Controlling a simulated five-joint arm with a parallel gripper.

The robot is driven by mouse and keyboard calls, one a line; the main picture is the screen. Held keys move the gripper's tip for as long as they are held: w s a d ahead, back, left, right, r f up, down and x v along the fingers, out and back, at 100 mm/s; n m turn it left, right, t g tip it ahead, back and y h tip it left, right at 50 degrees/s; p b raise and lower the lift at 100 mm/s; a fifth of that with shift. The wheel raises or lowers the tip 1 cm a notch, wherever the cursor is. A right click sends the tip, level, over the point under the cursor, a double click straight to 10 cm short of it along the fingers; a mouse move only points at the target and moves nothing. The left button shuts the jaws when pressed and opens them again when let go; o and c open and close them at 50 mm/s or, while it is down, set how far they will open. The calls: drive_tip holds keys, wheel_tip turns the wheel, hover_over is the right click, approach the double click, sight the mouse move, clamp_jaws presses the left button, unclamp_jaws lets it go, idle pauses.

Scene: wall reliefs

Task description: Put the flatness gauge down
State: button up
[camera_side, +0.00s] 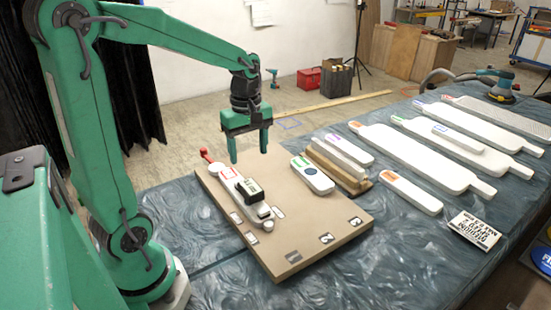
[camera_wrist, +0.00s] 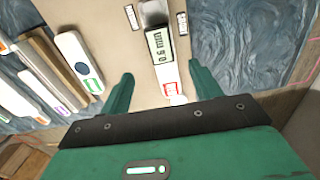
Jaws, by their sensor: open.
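The flatness gauge lies on the tan board (camera_side: 300,222). It has a long white body, a black box with a pale display (camera_side: 250,188), and a red-knobbed end toward the back left. My gripper (camera_side: 249,156) is above the gauge, jaws apart and empty, with clear air between fingertips and gauge in the side view. In the wrist view the gauge's display face (camera_wrist: 158,46) shows between the two spread green fingers (camera_wrist: 164,76). Its white end with a red square mark lies nearer the palm, partly hidden by it.
A white block with a dark round spot (camera_side: 312,175) and a wooden rack (camera_side: 338,168) holding a white bar are right of the gauge. Several white paddles (camera_side: 413,158) and a lettered sign (camera_side: 474,230) lie on the blue-grey cloth. The board's front right is mostly clear, with small printed labels.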

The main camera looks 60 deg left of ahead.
idle(0.5)
drive_tip(key=s+d+r+m+t, duration=0.5)
drive_tip(key=s+d+m, duration=0.4)
drive_tip(key=m, duration=0.8)
drive_tip(key=shift+d+r+m+t, duration=0.3)
drive_tip(key=shift+d+r+m, duration=0.1)
drive_tip(key=shift+d, duration=0.1)
drive_tip(key=shift+o, duration=0.5)
